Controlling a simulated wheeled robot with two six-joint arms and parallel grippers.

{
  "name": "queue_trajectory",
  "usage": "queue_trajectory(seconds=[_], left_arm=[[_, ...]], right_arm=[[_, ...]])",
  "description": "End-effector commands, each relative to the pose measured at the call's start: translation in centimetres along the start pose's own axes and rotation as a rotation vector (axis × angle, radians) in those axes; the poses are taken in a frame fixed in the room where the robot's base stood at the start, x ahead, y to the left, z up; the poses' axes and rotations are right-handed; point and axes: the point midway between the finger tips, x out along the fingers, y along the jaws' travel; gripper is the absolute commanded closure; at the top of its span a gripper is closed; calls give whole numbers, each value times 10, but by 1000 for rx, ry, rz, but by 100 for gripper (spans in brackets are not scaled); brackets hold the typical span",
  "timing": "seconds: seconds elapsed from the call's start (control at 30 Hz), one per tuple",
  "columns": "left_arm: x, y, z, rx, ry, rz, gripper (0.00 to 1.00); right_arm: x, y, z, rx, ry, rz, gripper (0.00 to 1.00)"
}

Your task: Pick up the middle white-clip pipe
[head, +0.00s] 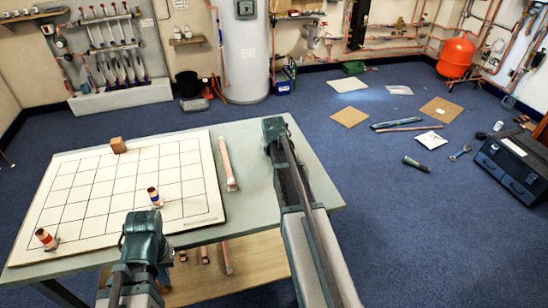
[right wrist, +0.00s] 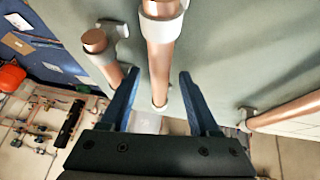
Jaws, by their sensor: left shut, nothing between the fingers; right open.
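In the right wrist view, a copper pipe with white clips (head: 228,165) shows at the right (right wrist: 285,115), a second, the middle one (right wrist: 160,60), in the centre, and a third (right wrist: 108,62) at the left. In the head view the other two are hidden by my right arm. My right gripper (right wrist: 159,76) is open. Its two blue fingers lie on either side of the middle pipe, in the picture; whether they touch it cannot be told. My left gripper (head: 142,225) is shut and empty, over the near edge of the table.
Pipes lie on the lower shelf (head: 195,285). A toolbox (head: 513,165) stands on the floor at right.

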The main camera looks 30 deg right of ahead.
Motion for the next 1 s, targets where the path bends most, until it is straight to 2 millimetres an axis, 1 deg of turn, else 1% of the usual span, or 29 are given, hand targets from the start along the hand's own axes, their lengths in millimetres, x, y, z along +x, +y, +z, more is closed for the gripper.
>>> queue_trajectory(seconds=[0.03, 0.07, 0.33, 0.47, 0.5, 0.57, 0.6, 0.67, 0.7, 1.0], left_arm=[[10, 1, -1, 0, 0, 0, 100], [12, 1, -1, 0, 0, 0, 100], [10, 1, -1, 0, 0, 0, 100], [10, 1, -1, 0, 0, 0, 100], [10, 1, -1, 0, 0, 0, 100], [10, 1, -1, 0, 0, 0, 100], [10, 1, -1, 0, 0, 0, 100], [10, 1, -1, 0, 0, 0, 100], [10, 1, -1, 0, 0, 0, 100], [10, 1, -1, 0, 0, 0, 100]], right_arm=[[12, 0, 1, 0, 0, 0, 38], [13, 0, 1, 0, 0, 0, 38], [12, 0, 0, 0, 0, 0, 38], [12, 0, 0, 0, 0, 0, 61], [12, 0, 0, 0, 0, 0, 69], [12, 0, 0, 0, 0, 0, 79], [12, 0, 0, 0, 0, 0, 87], [12, 0, 0, 0, 0, 0, 97], [12, 0, 0, 0, 0, 0, 100], [12, 0, 0, 0, 0, 0, 100]])
